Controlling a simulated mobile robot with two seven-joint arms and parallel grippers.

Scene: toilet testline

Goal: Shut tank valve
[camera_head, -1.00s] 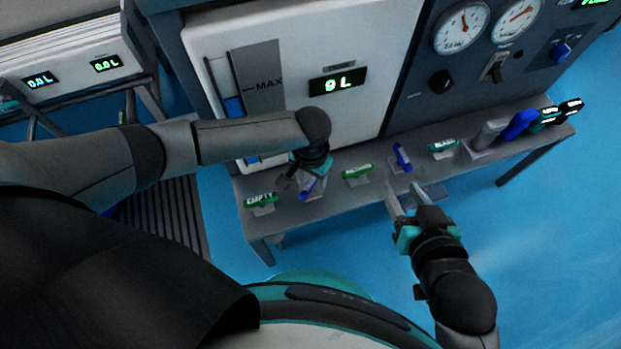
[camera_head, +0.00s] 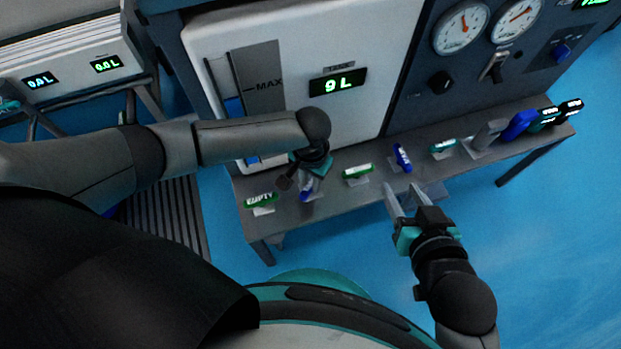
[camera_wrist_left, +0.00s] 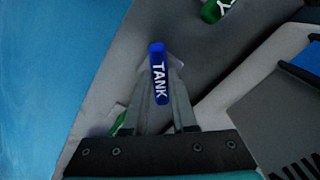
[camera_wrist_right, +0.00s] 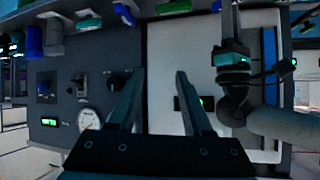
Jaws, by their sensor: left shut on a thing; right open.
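The tank valve handle (camera_head: 305,188) is a blue lever on the grey bench. In the left wrist view its label TANK (camera_wrist_left: 159,73) reads clearly, and it lies between the two fingers. My left gripper (camera_wrist_left: 158,95) is shut on this handle. In the head view the left wrist partly covers the gripper and the handle. The tank (camera_head: 210,40) is a white box with a green 9 L display (camera_head: 338,83) and a blue level bar beside a MAX mark. My right gripper (camera_head: 403,192) is open and empty in front of the bench edge.
A green EMPTY handle (camera_head: 261,200) stands left of the tank valve handle. Another green handle (camera_head: 358,171) and a blue handle (camera_head: 402,157) stand to its right. The grey bench (camera_head: 340,205) holds more handles toward the right. A gauge panel (camera_head: 450,85) rises behind.

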